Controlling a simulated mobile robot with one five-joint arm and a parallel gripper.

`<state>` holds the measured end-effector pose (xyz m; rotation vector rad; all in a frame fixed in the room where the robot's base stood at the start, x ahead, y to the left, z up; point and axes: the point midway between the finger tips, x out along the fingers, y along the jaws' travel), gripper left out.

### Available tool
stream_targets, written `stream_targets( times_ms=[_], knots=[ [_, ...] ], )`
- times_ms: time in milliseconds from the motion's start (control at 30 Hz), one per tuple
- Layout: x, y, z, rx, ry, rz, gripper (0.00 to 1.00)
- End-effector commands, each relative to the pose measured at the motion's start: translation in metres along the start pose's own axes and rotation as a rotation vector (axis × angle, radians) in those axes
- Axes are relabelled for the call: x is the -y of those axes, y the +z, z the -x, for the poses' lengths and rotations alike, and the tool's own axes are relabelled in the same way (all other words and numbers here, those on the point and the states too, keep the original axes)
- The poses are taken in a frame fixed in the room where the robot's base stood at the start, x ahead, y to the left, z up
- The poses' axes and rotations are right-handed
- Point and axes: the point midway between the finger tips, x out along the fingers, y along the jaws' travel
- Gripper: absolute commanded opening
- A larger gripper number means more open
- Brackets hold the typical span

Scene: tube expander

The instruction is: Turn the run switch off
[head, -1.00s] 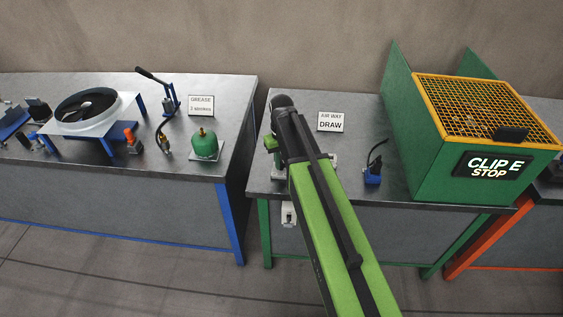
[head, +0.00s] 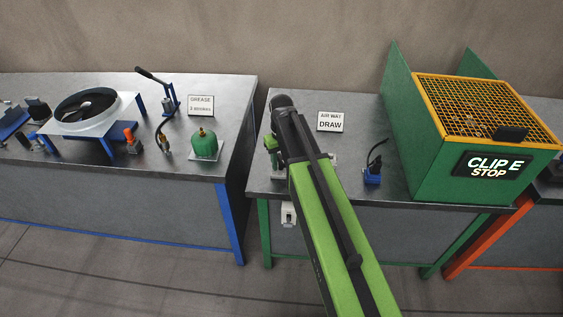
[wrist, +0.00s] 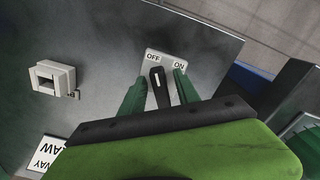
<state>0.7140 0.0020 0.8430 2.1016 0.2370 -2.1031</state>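The run switch is a black lever (wrist: 157,90) with a white mark, in the wrist view. A white OFF label (wrist: 152,56) and a white ON label (wrist: 179,66) lie just beyond it. The lever's far end is at the OFF label, left of the ON label. My gripper (wrist: 160,77) is open, with one green finger on each side of the lever. Gaps show between lever and fingers at the tips; the lever's near end is hidden by my gripper body.
The AIR WAY DRAW sign (head: 330,122) stands on the grey bench (head: 355,105). A blue device (head: 372,175) and a green caged machine (head: 432,165) are to the right. A white box-like fitting (wrist: 50,78) is left of the switch in the wrist view.

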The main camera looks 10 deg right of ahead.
Motion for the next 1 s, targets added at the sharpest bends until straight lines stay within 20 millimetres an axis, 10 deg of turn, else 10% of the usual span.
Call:
stream_targets(
  times_ms=[367,1000],
  knots=[
    [0.000,0.000,0.031,-0.001,0.000,-0.001,0.38],
    [-0.001,0.000,0.168,0.000,0.000,-0.001,0.38]
  ],
)
